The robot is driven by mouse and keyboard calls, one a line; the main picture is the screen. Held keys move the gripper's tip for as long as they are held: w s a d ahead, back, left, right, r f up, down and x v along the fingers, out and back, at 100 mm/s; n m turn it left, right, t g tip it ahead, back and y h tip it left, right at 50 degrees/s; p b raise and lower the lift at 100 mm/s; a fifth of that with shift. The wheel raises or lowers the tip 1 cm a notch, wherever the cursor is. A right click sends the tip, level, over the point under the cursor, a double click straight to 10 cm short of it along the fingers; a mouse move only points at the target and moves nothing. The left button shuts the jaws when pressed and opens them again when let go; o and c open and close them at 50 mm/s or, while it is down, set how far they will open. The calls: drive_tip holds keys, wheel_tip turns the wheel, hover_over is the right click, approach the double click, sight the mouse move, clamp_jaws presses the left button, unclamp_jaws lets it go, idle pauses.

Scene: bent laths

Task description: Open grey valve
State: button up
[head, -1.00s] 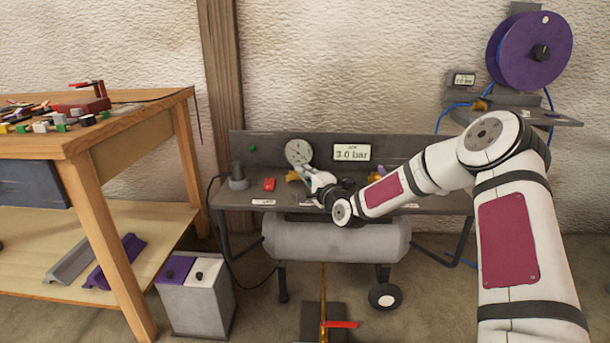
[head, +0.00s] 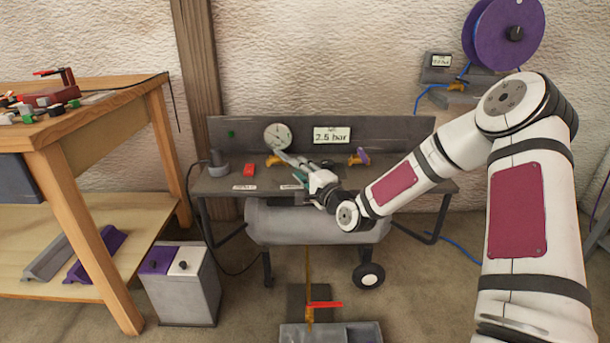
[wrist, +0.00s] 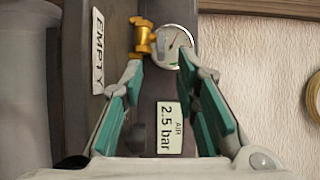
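A brass valve body (head: 272,160) stands on the grey bench left of my gripper; it also shows in the wrist view (wrist: 143,40), with a small dark grey part at its top. I cannot make out its handle clearly, nor tell for sure that it is the grey valve. Another brass valve (head: 356,160) with a purple handle (head: 363,155) is to the right. My gripper (head: 290,166) is open and empty in front of the backboard. In the wrist view its teal fingers (wrist: 161,65) are apart, with the first valve just beyond the left fingertip.
A round gauge (head: 278,136) and an air display reading 2.5 bar (head: 332,135) are on the backboard. A grey tank (head: 290,222) lies below. A wooden table (head: 75,150) is at left.

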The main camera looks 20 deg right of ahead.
drive_tip(key=shift+v, duration=1.35)
